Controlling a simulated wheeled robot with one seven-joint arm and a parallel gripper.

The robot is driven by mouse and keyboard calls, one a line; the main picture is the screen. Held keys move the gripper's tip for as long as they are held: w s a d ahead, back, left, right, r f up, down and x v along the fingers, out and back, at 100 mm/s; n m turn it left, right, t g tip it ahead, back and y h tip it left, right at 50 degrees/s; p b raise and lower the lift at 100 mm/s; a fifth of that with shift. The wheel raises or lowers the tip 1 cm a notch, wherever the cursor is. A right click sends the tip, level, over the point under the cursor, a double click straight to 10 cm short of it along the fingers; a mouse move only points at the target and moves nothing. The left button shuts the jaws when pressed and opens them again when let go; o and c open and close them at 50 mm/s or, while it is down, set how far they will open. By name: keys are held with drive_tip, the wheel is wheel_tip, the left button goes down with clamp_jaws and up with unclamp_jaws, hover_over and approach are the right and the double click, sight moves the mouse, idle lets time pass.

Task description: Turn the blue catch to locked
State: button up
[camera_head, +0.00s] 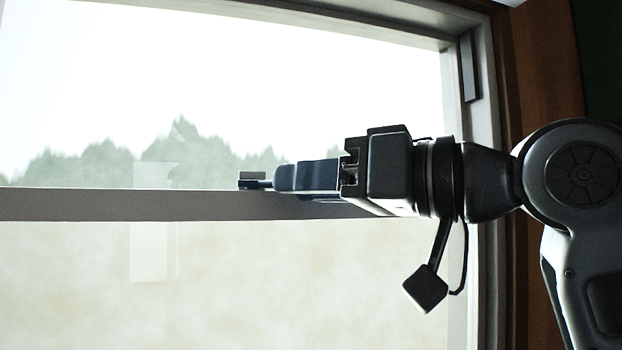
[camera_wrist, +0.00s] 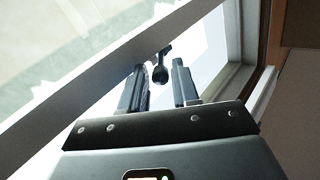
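The catch (camera_head: 252,176) sits on the window's middle rail. It looks dark, with only a faint blue tint in this light. In the wrist view the catch (camera_wrist: 160,73) shows as a short lever with a rounded knob end. My gripper (camera_head: 277,179) reaches in from the right along the rail, its fingertips close to the catch. In the wrist view my gripper (camera_wrist: 158,66) is open, with one finger on each side of the knob and a gap visible on both sides. I cannot tell how deep the knob lies between the fingers. The fingers may hide part of the catch in the head view.
The grey middle rail (camera_head: 120,204) runs across the window just behind my gripper. The window frame's right side (camera_head: 486,160) stands behind my wrist, with a small dark block (camera_head: 469,66) on it. Glass lies above and below the rail.

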clamp_jaws()
idle(0.4)
